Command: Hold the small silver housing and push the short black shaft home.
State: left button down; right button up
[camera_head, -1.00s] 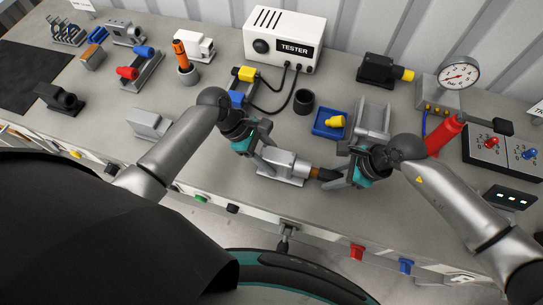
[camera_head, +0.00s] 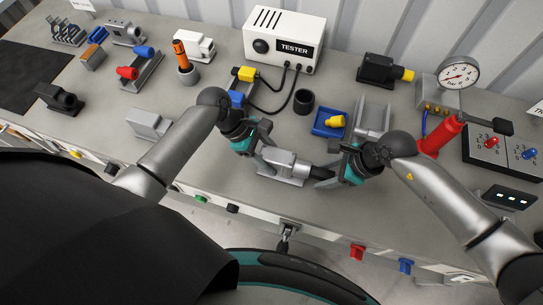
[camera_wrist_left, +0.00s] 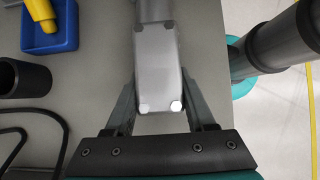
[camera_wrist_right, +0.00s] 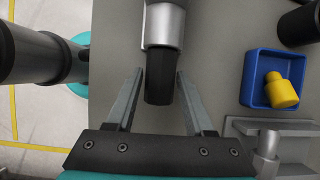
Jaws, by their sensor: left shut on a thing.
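The small silver housing (camera_head: 284,166) lies near the front edge of the bench, held in my left gripper (camera_head: 268,158). The left wrist view shows both fingers along the sides of the housing (camera_wrist_left: 159,65). The short black shaft (camera_head: 318,172) sticks out of the housing's right end, in line with it. My right gripper (camera_head: 328,174) is at the shaft's outer end. In the right wrist view, its fingers stand apart on either side of the black shaft (camera_wrist_right: 160,85), with a gap on each side. The shaft's inner end is hidden inside the housing's collar (camera_wrist_right: 163,25).
A blue tray (camera_head: 318,130) with a yellow part (camera_head: 335,122) and a black cup (camera_head: 303,101) stand behind the housing. A grey metal fixture (camera_head: 373,117) stands behind my right gripper.

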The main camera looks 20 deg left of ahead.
jog(key=shift+o, duration=1.3)
jog(key=v, duration=1.2)
pick_arm(q)
jog(key=shift+c, duration=0.8)
grip_release()
